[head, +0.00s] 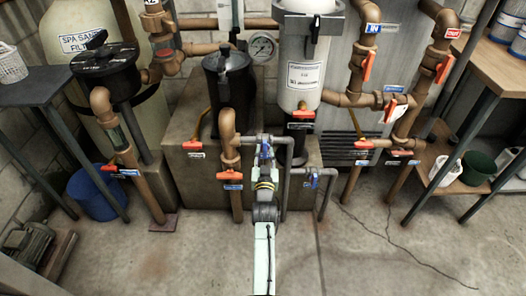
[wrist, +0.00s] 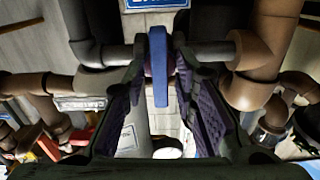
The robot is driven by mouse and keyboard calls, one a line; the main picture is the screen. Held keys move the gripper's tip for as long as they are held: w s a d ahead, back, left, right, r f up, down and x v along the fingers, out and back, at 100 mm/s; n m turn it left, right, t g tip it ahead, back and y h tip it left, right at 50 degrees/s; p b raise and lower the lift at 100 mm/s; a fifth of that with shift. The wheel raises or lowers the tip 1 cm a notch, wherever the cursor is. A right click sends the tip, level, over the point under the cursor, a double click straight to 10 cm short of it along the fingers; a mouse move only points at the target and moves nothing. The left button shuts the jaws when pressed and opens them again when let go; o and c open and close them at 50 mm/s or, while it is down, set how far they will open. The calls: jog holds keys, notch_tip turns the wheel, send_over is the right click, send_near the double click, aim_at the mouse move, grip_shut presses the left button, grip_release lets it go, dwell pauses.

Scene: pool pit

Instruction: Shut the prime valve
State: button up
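A blue valve lever (wrist: 159,66) stands between the two fingers of my gripper (wrist: 160,52) in the wrist view. It sits on a grey horizontal pipe (wrist: 206,52) and looks crosswise to it in the picture. The fingers, with dark purple pads, are open on either side of the lever, with a small gap showing. In the head view my gripper (head: 265,166) is at the grey pipe (head: 249,139) in the middle, and it hides most of the lever. A blue label (wrist: 152,3) above the lever is cut off, so I cannot read its name.
A second blue valve handle (head: 313,181) is on the lower grey pipe just right of my gripper. Brown pipes with a red-orange handle (head: 229,176) stand close on the left. A white filter cylinder (head: 305,70) rises behind. The floor (head: 340,245) in front is clear.

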jog(key=shift+o, duration=0.9)
jog(key=s+p, duration=0.2)
jog(key=s, duration=0.5)
jog(key=shift+f, duration=0.1)
dwell(0.8)
